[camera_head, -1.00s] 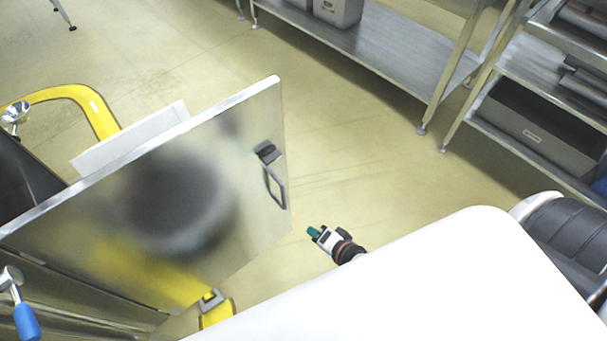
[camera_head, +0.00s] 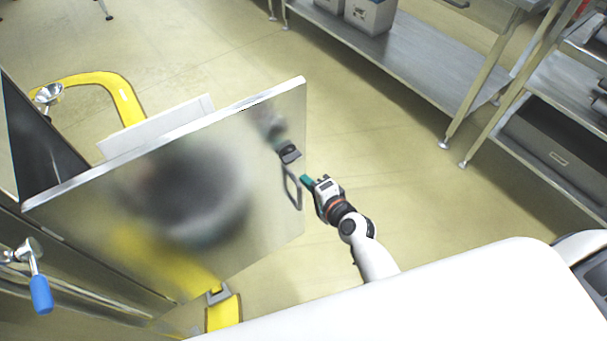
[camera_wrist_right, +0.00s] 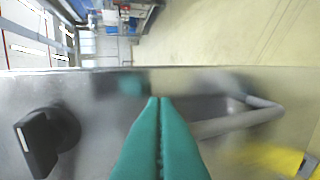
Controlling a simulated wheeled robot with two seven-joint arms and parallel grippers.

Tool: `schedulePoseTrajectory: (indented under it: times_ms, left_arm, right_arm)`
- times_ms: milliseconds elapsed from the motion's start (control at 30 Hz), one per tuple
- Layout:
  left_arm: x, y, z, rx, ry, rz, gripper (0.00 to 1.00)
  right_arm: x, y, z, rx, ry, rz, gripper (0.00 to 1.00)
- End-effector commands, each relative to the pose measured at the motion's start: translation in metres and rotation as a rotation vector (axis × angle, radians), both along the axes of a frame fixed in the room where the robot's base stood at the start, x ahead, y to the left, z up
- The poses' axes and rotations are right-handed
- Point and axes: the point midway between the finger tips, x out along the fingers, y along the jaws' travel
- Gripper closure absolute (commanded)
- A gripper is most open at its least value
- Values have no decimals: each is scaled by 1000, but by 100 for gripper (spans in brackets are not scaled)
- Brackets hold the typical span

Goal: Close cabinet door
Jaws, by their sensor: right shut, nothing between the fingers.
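The cabinet door (camera_head: 130,205) is a shiny steel panel standing open at the left of the head view. Near its free edge are a dark latch knob (camera_head: 289,152) and a grey bar handle (camera_head: 293,188). My right gripper (camera_head: 306,181) is shut and empty, its green fingertips close beside the door's free edge, near the handle. In the right wrist view the shut green fingers (camera_wrist_right: 160,140) point at the door face (camera_wrist_right: 85,90), between the knob (camera_wrist_right: 48,140) and the handle (camera_wrist_right: 240,120). I cannot tell whether they touch it. My left gripper is out of view.
A blue-handled lever (camera_head: 40,292) is at the lower left. A steel shelf table (camera_head: 410,75) and a rack with a dark bin (camera_head: 555,150) stand at the right. The floor between is clear.

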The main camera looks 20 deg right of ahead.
Motion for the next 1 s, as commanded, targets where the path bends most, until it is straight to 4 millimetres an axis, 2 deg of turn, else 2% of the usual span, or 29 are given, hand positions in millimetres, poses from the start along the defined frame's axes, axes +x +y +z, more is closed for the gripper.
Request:
schedulePoseTrajectory:
  times_ms: [33, 200, 767, 1000]
  left_arm:
    - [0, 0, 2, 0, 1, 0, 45]
    - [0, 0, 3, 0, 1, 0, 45]
    - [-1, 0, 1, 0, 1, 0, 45]
    - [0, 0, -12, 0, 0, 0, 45]
  right_arm:
    - [8, 2, 2, 0, -1, 0, 100]
    - [21, 6, 1, -1, 0, -1, 100]
    - [28, 7, 0, -2, -2, 7, 100]
    - [54, 14, -3, 0, -5, 59, 100]
